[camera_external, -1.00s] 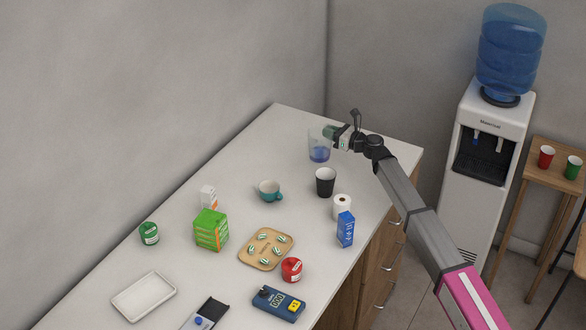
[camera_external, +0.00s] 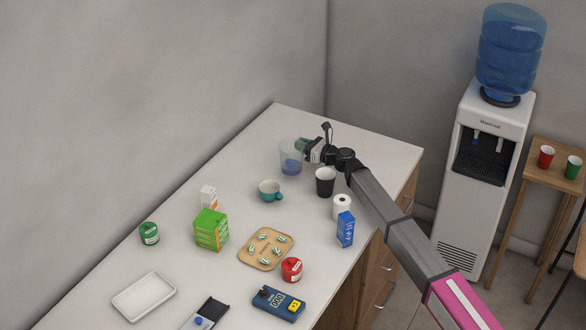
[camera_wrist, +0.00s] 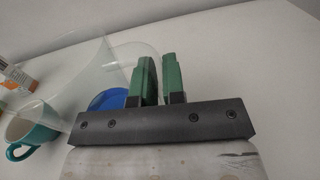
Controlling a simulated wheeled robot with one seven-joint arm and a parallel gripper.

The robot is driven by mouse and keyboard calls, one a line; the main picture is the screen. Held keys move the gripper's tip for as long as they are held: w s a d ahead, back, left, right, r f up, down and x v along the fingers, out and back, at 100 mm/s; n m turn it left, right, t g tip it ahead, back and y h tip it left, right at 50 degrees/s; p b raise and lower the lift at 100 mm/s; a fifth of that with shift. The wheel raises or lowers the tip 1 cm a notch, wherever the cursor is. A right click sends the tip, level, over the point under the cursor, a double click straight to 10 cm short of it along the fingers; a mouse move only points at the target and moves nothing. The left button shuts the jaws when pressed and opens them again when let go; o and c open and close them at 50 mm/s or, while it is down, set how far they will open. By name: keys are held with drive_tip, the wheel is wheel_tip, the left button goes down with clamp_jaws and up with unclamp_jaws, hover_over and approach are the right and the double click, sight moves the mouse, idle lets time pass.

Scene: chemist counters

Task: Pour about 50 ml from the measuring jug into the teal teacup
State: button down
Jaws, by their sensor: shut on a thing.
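The clear measuring jug (camera_external: 290,161) with blue liquid in its bottom is near the back of the counter in the external view. My gripper (camera_external: 304,146) is shut on its right side. In the wrist view the green fingers of my gripper (camera_wrist: 158,78) are at the jug's handle, and the clear jug (camera_wrist: 75,70) with blue liquid (camera_wrist: 108,99) spreads to the left. The jug looks about upright. Whether its base clears the counter I cannot tell. The teal teacup (camera_external: 270,190) stands upright to the jug's lower left; it also shows in the wrist view (camera_wrist: 42,132).
A white roll (camera_external: 341,207) and blue box (camera_external: 345,230) are nearby. A white-orange box (camera_external: 208,197), green boxes (camera_external: 211,230) and a wooden tray (camera_external: 246,262) lie nearer. Counter beyond the jug is clear.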

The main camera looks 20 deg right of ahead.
sight(298, 140)
drive_tip(key=shift+f, duration=0.35)
drive_tip(key=shift+s+a+r+n, duration=0.25)
drive_tip(key=shift+r+n, duration=0.25)
drive_tip(key=shift+s+a+r+n, duration=0.2)
drive_tip(key=shift+r+n, duration=0.25)
drive_tip(key=shift+n, duration=0.05)
drive_tip(key=r, duration=0.1)
drive_tip(key=r+n, duration=0.1)
drive_tip(key=s+a+r+n, duration=0.2)
drive_tip(key=n, duration=0.1)
drive_tip(key=s+a+r+n, duration=0.1)
drive_tip(key=shift+s+a+n, duration=0.4)
drive_tip(key=shift+s+a+r+n, duration=0.5)
drive_tip(key=shift+a+r+n, duration=0.05)
drive_tip(key=shift+n, duration=0.65)
drive_tip(key=shift+s+a+r+n, duration=0.5)
drive_tip(key=shift+a+r+n, duration=0.05)
drive_tip(key=shift+n, duration=0.65)
drive_tip(key=shift+s+a+r+n+y, duration=0.25)
drive_tip(key=shift+s+r+n+y, duration=0.05)
drive_tip(key=shift+r+n, duration=0.1)
drive_tip(key=shift+s+a+r+n, duration=0.25)
drive_tip(key=shift+r+n, duration=0.05)
drive_tip(key=shift+n, duration=0.2)
